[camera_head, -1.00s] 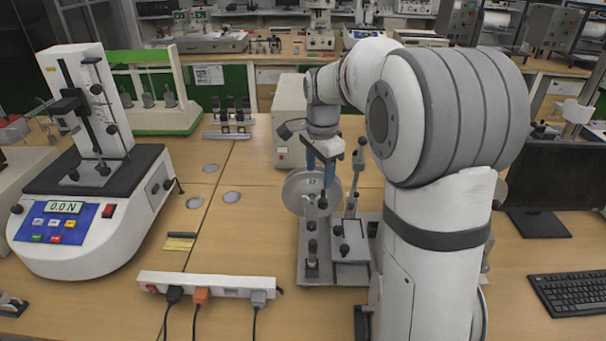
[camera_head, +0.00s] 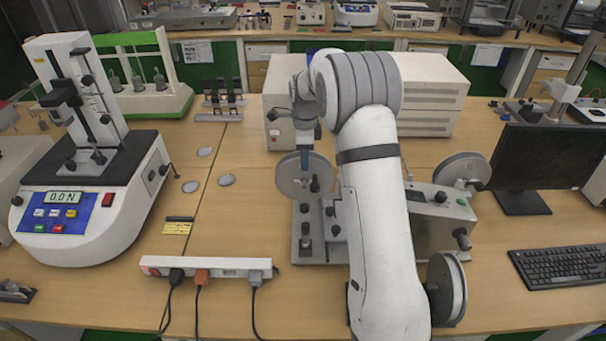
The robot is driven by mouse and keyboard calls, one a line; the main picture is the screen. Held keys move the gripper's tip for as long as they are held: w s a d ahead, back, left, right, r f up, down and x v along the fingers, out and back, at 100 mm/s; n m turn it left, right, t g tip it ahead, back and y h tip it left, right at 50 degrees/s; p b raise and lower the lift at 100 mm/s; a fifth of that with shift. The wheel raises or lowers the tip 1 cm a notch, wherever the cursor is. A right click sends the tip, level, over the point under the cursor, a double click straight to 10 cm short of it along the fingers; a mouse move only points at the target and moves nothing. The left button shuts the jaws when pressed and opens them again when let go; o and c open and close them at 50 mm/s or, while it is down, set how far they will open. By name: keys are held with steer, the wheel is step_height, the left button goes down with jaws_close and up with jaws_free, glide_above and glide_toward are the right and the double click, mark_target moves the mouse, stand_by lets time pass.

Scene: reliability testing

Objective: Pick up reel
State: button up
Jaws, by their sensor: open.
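A round grey metal reel (camera_head: 288,179) stands upright on the left end of a grey bench device (camera_head: 318,248). My gripper (camera_head: 305,168), with bluish fingers, points down in front of this reel, overlapping its upper middle. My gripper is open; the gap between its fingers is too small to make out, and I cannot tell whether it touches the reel. A second reel (camera_head: 462,168) sits at the device's right rear. A third reel (camera_head: 447,288) is at the front right, partly behind my arm. My arm hides the middle of the device.
A white power strip (camera_head: 207,267) with cables lies in front. A force tester (camera_head: 85,200) stands left, and a monitor (camera_head: 540,165) and keyboard (camera_head: 560,275) stand right. A beige box (camera_head: 430,95) is behind my arm. The table left of the device is mostly clear.

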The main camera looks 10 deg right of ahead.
step_height(320, 180, down, 2)
steer(key=shift+f, duration=0.1)
jaws_close()
stand_by(0.6)
